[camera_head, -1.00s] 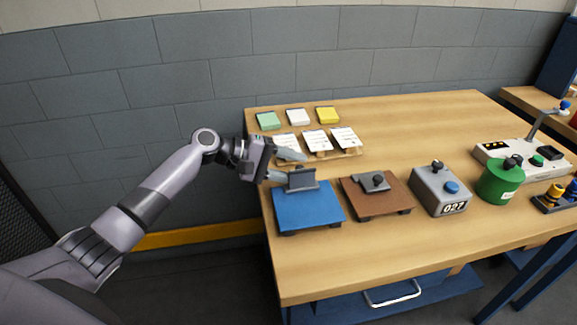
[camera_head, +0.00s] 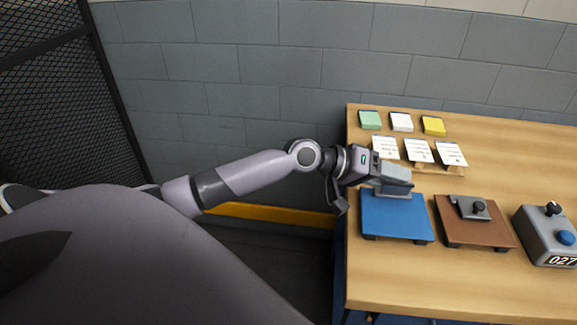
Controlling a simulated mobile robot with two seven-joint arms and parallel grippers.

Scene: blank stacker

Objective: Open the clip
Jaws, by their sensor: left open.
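A blue clipboard (camera_head: 396,222) lies at the left end of the wooden table. The grey clip (camera_head: 393,195) sits at its back edge and is largely hidden by my left gripper (camera_head: 402,176). My left gripper comes in from the left and is open, with its fingers at the clip's upper part. I cannot tell whether the fingers touch the clip. My right gripper is not in view.
A brown board with a grey fitting (camera_head: 480,232) lies right of the blue one, then a grey box (camera_head: 548,237) with a blue button. Behind stand white cards (camera_head: 418,151) and green, white and yellow pads (camera_head: 401,122). The front strip of the table (camera_head: 445,285) is clear.

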